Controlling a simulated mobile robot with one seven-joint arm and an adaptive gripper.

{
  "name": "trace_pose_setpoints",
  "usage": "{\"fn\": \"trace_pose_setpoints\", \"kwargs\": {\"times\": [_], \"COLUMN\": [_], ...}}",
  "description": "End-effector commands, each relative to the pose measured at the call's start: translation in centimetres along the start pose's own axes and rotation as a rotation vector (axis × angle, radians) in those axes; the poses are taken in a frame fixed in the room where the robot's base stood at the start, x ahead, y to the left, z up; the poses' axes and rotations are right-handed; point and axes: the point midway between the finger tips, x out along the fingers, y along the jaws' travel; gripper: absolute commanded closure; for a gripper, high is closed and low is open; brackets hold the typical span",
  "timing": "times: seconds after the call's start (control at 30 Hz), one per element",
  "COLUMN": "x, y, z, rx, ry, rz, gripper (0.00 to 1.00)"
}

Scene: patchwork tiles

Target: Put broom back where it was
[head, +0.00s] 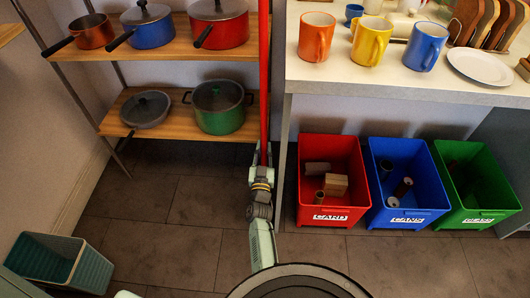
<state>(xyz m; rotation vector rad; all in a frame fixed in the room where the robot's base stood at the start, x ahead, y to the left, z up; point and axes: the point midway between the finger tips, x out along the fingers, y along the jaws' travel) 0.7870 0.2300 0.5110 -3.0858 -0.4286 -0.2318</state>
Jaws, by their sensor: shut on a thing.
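The broom shows only as a long red handle (263,70), upright in the picture. It runs from my gripper up past the top edge of the head view. Its bristle end is not recognisable in this view. My gripper (263,153) is shut on the handle, at the lowest part of it that shows. The handle passes in front of the gap between the wooden shelf unit and the white counter.
The wooden shelf (165,42) with pots stands left of the handle. The counter (390,85) with mugs (316,38) is at right. Red (333,200), blue (407,205) and green (475,205) bins stand below it. A teal bin (60,262) is at lower left. Tiled floor between is clear.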

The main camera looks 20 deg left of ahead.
Motion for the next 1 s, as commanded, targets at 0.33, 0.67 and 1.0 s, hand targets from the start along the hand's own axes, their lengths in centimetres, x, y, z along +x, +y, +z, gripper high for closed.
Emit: {"fn": "trace_pose_setpoints", "kwargs": {"times": [0.33,0.67,1.0], "x": [0.11,-0.04,-0.03], "y": [0.37,0.38,0.37], "z": [0.6,1.16,1.15], "rx": [0.001,0.0,0.0], "ry": [0.007,0.002,0.002], "rz": [0.001,0.0,0.0], "gripper": [1.0,0.71,0.61]}}
